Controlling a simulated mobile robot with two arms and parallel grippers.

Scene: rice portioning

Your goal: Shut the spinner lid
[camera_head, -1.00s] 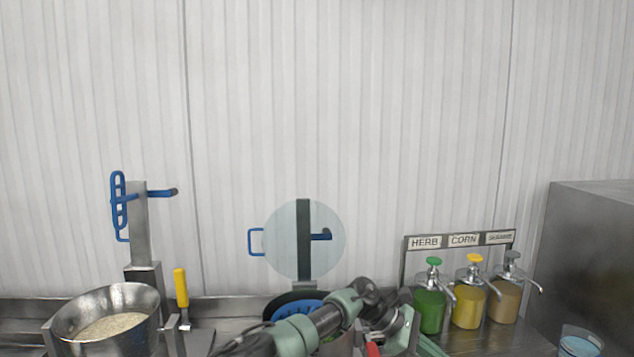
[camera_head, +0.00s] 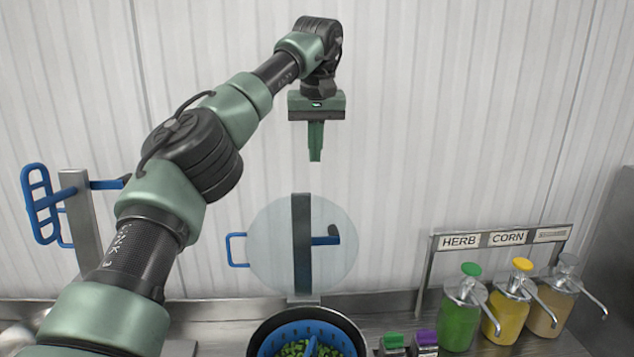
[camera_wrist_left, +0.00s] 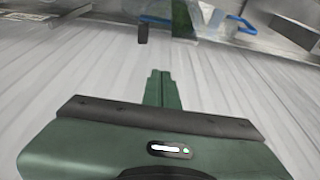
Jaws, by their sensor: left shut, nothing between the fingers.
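The spinner lid (camera_head: 267,240) is a clear round disc standing upright, open, behind the spinner. It has a dark vertical bar, a blue loop handle on its left and a blue crank with a dark knob. The spinner (camera_head: 258,337) is a dark bowl with a blue basket holding green pieces, cut off by the bottom edge. My left gripper (camera_head: 315,160) is shut and empty, pointing down in the air above the lid, apart from it. Its shut fingers show in the left wrist view (camera_wrist_left: 162,75), with a blue loop (camera_wrist_left: 242,25) beyond. My right gripper is not in view.
Green, yellow and tan pump bottles (camera_head: 459,315) stand at right under a labelled rack (camera_head: 425,270). Small green-topped and purple-topped containers (camera_head: 425,340) sit right of the spinner. A metal post (camera_head: 85,225) with a blue handle stands at left, partly behind my arm.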

